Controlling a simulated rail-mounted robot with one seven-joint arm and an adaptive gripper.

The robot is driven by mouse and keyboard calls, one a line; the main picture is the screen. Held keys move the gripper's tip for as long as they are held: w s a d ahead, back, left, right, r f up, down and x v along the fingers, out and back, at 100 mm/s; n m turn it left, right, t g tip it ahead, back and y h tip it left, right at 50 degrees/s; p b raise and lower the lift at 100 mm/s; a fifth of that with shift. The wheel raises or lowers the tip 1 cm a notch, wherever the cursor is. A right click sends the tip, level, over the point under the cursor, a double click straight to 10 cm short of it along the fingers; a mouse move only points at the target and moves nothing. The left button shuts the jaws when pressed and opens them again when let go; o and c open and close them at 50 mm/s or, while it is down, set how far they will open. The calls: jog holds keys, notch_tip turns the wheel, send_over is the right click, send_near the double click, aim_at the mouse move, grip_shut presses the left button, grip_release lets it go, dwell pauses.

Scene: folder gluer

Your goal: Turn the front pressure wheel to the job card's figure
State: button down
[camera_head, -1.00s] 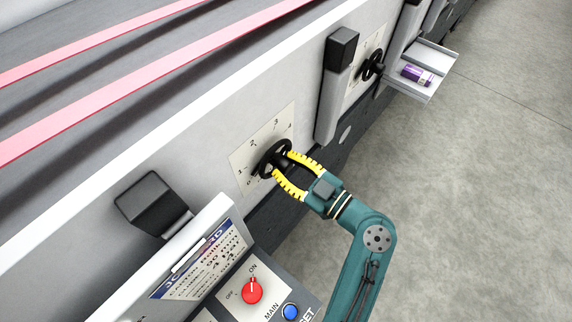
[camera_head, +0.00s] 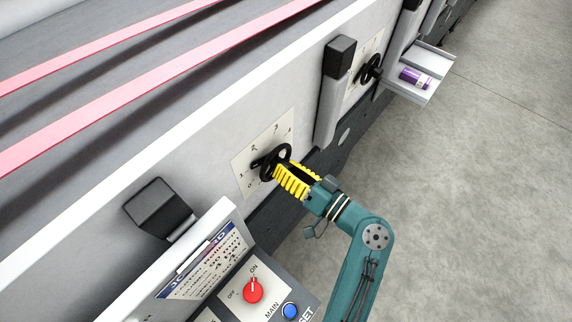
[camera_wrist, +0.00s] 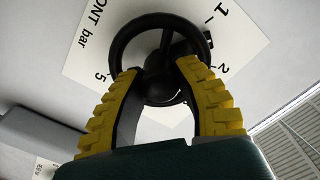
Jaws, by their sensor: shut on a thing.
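The front pressure wheel (camera_head: 283,151) is a black handwheel on a white dial plate (camera_head: 241,165) on the machine's side. The wrist view shows the wheel (camera_wrist: 122,43) close up, with "ONT bar" on its plate (camera_wrist: 88,58). A small black pointer (camera_wrist: 208,38) stands between the 1 and 2 marks. My gripper (camera_head: 281,172) is shut on the wheel; its yellow ribbed fingers (camera_wrist: 160,78) hold the hub area from both sides. The job card (camera_head: 207,262) is at lower left, with handwriting too small to read surely.
A control panel with a red knob (camera_head: 253,290) and a blue button (camera_head: 290,311) lies below left. A second black wheel (camera_head: 369,69) and a tray (camera_head: 421,97) with a purple item (camera_head: 415,78) are farther back. Floor at right is clear.

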jog(key=m+p, duration=0.1)
jog(key=m, duration=0.1)
jog(key=m+p, duration=0.1)
jog(key=shift+r+m, duration=0.2)
jog(key=shift+m, duration=0.2)
jog(key=m+p, duration=0.2)
jog(key=m, duration=0.1)
jog(key=shift+m, duration=0.3)
jog(key=m+p, duration=0.5)
jog(key=m, duration=0.1)
jog(key=shift+m, duration=0.3)
jog(key=m+p, duration=0.4)
jog(key=m, duration=0.2)
jog(key=shift+f, duration=0.1)
jog(key=m+p, duration=0.2)
jog(key=m, duration=0.2)
jog(key=shift+f, duration=0.1)
jog(key=shift+f+m+p, duration=0.1)
jog(key=shift+m+p, duration=0.35)
jog(key=shift+m, duration=0.85)
jog(key=c, duration=0.7)
grip_release()
